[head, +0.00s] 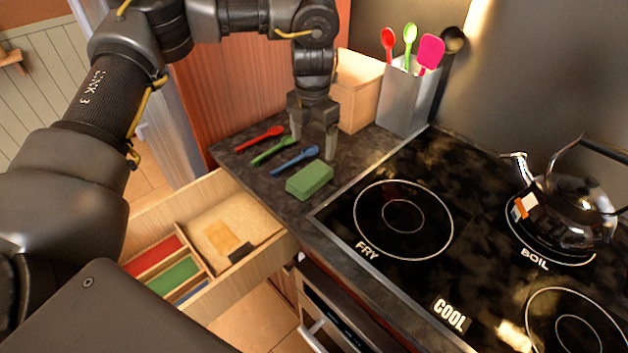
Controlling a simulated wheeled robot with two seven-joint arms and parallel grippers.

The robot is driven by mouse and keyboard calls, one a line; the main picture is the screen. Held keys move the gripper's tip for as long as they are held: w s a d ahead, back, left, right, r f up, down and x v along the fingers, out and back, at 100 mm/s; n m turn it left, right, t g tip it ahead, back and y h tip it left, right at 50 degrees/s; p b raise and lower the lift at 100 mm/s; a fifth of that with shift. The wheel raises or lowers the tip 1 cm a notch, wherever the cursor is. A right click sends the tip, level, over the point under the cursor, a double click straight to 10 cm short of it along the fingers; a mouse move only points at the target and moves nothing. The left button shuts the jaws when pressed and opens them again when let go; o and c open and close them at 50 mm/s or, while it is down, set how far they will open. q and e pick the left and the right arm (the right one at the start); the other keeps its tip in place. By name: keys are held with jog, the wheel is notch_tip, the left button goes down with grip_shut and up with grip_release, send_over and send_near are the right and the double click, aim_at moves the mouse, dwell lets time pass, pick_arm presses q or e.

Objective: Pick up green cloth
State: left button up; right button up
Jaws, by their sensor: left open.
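The green cloth (310,180) is a folded block lying on the dark countertop, left of the stove. My left gripper (314,147) points down above the counter, just behind the cloth. Its two fingers are apart and I see nothing between them. The fingers look clear of the cloth, though their exact height is hard to tell. My right gripper is out of view.
Red (260,138), green (271,151) and blue (295,160) spoons lie left of the gripper. A wooden box (360,92) and utensil holder (405,98) stand behind. An open drawer (262,266) juts out below. A kettle (570,205) sits on the stove (440,180).

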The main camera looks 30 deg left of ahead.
pick_arm(q)
send_over(310, 175)
notch_tip(310, 175, down, 5)
jog(key=shift+w+r, duration=0.15)
jog(key=shift+r, duration=0.05)
jog(key=shift+w+f, duration=0.1)
jog(key=shift+f, duration=0.35)
jog(key=shift+s+f+p, duration=0.2)
jog(key=shift+f+p, duration=0.05)
jog(key=shift+p, duration=0.05)
notch_tip(310, 175, down, 4)
jog(key=shift+a+r+p, duration=0.1)
jog(key=shift+r+p, duration=0.1)
jog(key=shift+p, duration=0.5)
jog(key=shift+f, duration=0.5)
jog(key=c, duration=1.1)
jog(key=shift+o, duration=0.2)
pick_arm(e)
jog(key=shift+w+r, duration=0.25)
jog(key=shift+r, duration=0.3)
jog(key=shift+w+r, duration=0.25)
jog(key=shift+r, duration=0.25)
pick_arm(q)
jog(key=shift+r, duration=0.1)
